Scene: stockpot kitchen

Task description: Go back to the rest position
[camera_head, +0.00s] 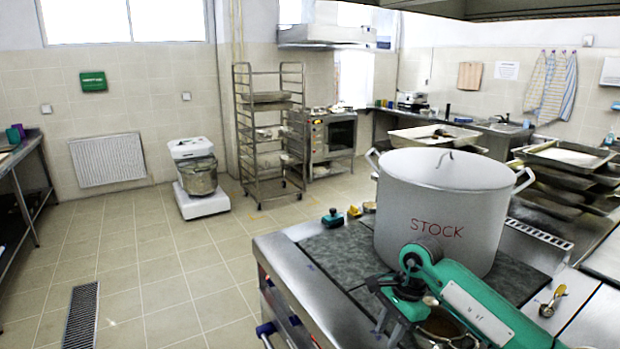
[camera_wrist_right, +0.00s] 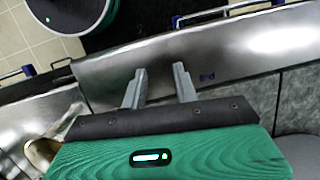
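My right arm comes in from the lower right of the head view, in front of the stockpot. My right gripper (camera_head: 378,300) hangs over the front edge of the stove, empty. In the right wrist view its two grey fingers (camera_wrist_right: 160,82) stand apart with only the steel stove front behind them. The large grey stockpot (camera_head: 440,200), marked STOCK and with its lid on, stands upright on the stove. My arm hides part of its lower front. My left gripper is in neither view.
The steel stove (camera_head: 290,265) fills the lower right. A dark-and-teal item (camera_head: 333,218) and a yellow item (camera_head: 354,211) lie on its far left corner. A brass-coloured scoop (camera_head: 553,301) lies at the right. Tiled floor (camera_head: 150,270) is open to the left.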

